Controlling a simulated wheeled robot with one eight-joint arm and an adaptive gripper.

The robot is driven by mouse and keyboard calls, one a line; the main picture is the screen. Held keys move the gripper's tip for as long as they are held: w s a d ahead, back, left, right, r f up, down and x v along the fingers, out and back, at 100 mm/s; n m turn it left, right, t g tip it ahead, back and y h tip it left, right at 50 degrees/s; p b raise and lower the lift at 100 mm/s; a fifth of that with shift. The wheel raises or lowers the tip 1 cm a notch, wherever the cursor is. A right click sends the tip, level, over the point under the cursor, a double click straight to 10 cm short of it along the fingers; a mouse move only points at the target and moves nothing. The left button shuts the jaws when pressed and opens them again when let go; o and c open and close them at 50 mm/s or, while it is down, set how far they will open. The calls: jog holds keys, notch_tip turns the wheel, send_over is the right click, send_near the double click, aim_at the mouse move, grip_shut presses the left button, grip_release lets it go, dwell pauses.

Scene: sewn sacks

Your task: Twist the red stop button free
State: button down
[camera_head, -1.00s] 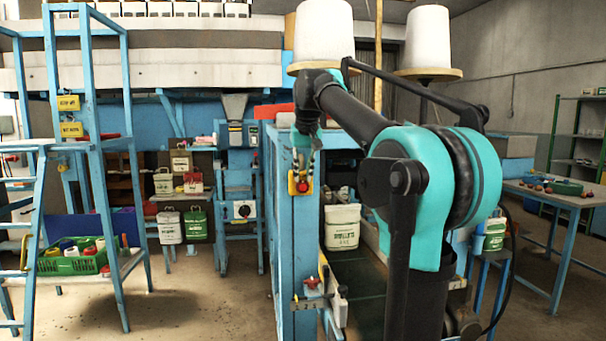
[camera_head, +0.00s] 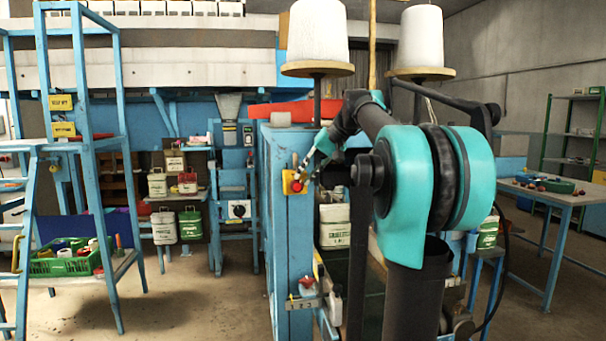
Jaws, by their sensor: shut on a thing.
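The red stop button (camera_head: 293,187) sits on a yellow plate (camera_head: 288,177) on the blue machine post (camera_head: 288,225), left of the picture's middle. My gripper (camera_head: 300,179) is at the button, reaching in from the upper right. Its fingers are shut on the button, and they hide part of it. The arm behind the gripper slopes up to the right.
A red lever with a small fixture (camera_head: 305,287) is lower on the post. Thread cones (camera_head: 318,32) stand above. A blue ladder stand (camera_head: 85,150) is at the left, with open floor between.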

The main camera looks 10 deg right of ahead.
jog(key=shift+d+f+y, duration=0.25)
jog(key=shift+f+y, duration=0.05)
jog(key=shift+y, duration=0.5)
jog(key=c, duration=1.6)
grip_release()
jog(key=shift+o, duration=0.2)
jog(key=v, duration=1.2)
jog(key=shift+s+f, duration=0.1)
